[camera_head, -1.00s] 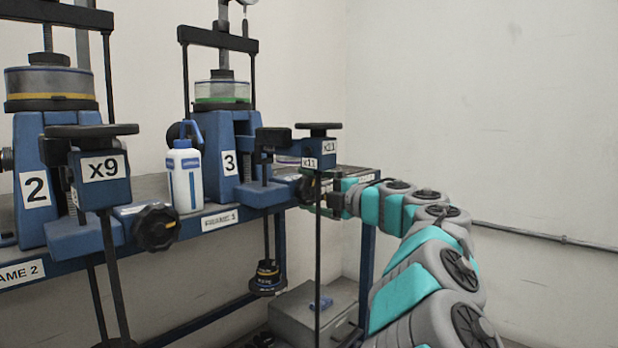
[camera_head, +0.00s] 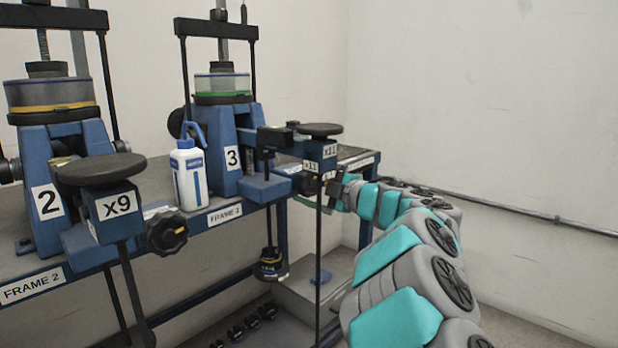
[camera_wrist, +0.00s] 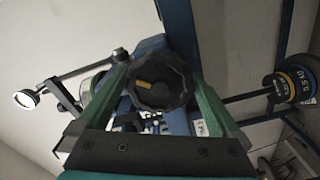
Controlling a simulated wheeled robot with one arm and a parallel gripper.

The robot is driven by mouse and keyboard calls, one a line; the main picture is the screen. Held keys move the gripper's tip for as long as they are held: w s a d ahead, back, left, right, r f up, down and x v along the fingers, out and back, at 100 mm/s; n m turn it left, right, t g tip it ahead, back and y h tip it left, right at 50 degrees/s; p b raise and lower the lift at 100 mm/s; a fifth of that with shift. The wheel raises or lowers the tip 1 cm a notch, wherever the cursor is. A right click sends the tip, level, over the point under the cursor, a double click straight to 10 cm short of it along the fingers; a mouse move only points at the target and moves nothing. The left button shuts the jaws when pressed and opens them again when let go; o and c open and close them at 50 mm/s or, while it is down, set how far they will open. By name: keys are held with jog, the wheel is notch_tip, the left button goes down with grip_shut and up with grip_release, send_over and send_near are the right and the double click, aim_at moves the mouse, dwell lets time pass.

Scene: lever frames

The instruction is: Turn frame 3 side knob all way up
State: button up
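In the head view, my gripper (camera_head: 334,190) is at the right end of frame 3, below the x11 block (camera_head: 320,150); the arm and block partly hide the knob there.
Frame 2 (camera_head: 48,190) with its x9 block (camera_head: 115,208) and another black knob (camera_head: 167,232) stands at left. A white-and-blue bottle (camera_head: 188,178) stands between the frames. A thin rod (camera_head: 318,250) hangs from the x11 block beside my gripper. Weights hang below the table.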

jog(key=shift+p+v, duration=0.45)
jog(key=shift+v, duration=2.65)
